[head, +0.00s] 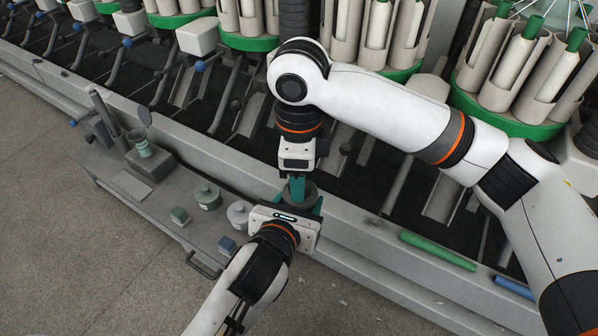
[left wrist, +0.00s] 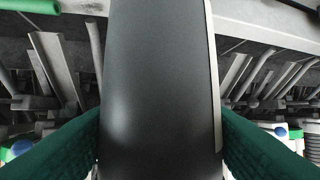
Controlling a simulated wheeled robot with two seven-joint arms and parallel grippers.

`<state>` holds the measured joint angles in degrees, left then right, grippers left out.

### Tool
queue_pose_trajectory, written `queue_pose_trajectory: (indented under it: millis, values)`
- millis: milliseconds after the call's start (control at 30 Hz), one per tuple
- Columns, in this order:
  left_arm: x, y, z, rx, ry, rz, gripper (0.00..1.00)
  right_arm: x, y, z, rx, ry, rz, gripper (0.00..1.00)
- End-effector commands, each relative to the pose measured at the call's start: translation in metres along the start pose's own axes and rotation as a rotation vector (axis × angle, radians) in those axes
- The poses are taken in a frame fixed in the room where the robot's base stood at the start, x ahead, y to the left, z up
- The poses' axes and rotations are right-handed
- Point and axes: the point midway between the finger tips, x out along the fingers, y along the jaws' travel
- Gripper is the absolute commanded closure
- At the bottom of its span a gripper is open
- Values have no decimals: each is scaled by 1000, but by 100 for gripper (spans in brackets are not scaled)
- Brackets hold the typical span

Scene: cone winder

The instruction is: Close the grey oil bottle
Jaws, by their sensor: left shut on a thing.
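The grey oil bottle (head: 296,200) stands out as a dark grey body between the green fingers of my left gripper (head: 292,205) in the head view. In the left wrist view the bottle (left wrist: 160,90) fills the middle, with a green finger against each side. My left gripper is shut on it. My right gripper (head: 297,187) points down right over the bottle's top, its teal fingers close together there. The bottle's mouth and any cap are hidden by these fingers, so I cannot tell whether they hold a cap.
A grey bench holds a green lidded pot (head: 207,195), a pale lidded pot (head: 238,213), a green block (head: 179,215) and a blue block (head: 227,244). The winder's rail runs behind, with a green tube (head: 438,250) and a blue tube (head: 515,288) at right.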

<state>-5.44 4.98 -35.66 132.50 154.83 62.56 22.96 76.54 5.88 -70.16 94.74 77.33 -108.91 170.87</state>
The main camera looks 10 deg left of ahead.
Motion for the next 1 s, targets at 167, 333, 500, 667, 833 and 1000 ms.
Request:
queue_pose_trajectory:
  millis: [167, 333, 500, 667, 833, 1000]
  values:
    - [0, 0, -1, 0, 4, 0, 100, 0, 0, 0, -1, -1, -1, 44]
    - [0, 0, -2, -1, 5, 0, 100, -2, 0, 0, -1, 0, -1, 44]
    - [0, 0, -2, -1, 5, 0, 100, -19, 0, 0, -1, 1, 0, 44]
    - [0, 0, -2, -1, 5, 0, 100, -40, 0, 0, -1, 0, 0, 44]
    - [0, 0, -2, -1, 5, 0, 100, -45, 0, 0, -2, -1, -2, 44]
    - [0, 0, -2, -1, 5, 0, 100, -45, 0, 0, -3, -1, -2, 45]
